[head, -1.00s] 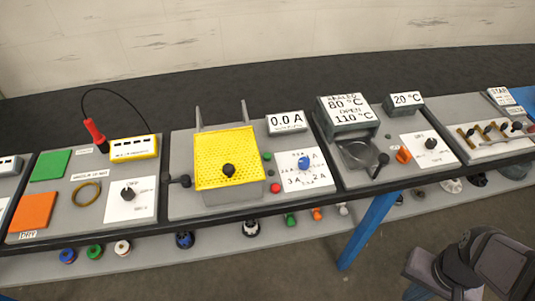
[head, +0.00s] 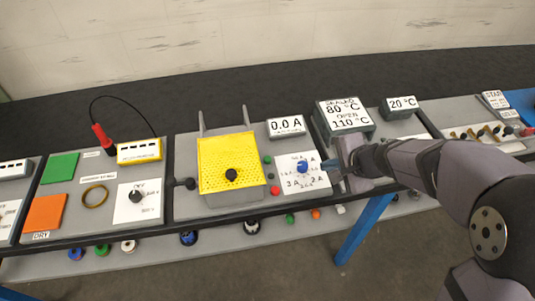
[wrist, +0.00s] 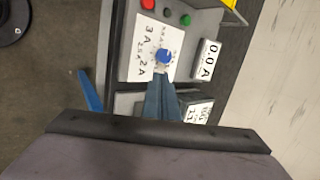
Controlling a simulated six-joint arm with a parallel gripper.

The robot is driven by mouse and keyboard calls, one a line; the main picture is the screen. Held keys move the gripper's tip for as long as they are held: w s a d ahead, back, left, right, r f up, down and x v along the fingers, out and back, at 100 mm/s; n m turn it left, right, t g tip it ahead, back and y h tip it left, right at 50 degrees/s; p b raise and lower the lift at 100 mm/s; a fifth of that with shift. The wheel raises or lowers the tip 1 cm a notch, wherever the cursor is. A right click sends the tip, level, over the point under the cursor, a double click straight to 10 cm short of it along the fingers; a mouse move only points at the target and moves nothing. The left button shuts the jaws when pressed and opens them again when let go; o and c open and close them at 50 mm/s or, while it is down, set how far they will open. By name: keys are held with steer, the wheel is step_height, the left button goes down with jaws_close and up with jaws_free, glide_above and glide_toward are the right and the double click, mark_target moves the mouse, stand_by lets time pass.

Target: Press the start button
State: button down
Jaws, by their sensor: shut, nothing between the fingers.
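A small green button (head: 267,160) and a red button (head: 275,190) sit on the panel beside the yellow perforated cover (head: 228,162). In the wrist view, the green button (wrist: 185,20) and the red button (wrist: 148,4) show near the top edge. No readable label marks either as start. A blue knob (head: 303,167) sits on a white dial card to their right. My gripper (head: 342,168) is shut and empty, right of the dial card. In the wrist view, its fingertips (wrist: 161,75) overlap the area just below the blue knob (wrist: 165,56); contact cannot be told.
A 0.0 A display (head: 286,127) stands behind the dial card. A temperature display box (head: 343,116) stands behind my gripper. The yellow cover has a dark knob and two upright posts behind it. A multimeter station lies further left.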

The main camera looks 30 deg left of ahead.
steer(key=w+a+r+m+t+y+p, duration=0.15)
steer(key=a+m, duration=0.25)
steer(key=a, duration=0.7)
steer(key=m+p, duration=0.2)
steer(key=m, duration=0.2)
glide_above(269, 161)
steer(key=shift+f, duration=0.1)
step_height(269, 161, down, 9)
steer(key=b, duration=0.8)
steer(key=shift+r, duration=0.2)
steer(key=shift+f+b, duration=0.1)
steer(key=shift+b, duration=0.25)
stand_by(0.7)
steer(key=shift+f+b, duration=0.3)
steer(key=shift+b, duration=0.1)
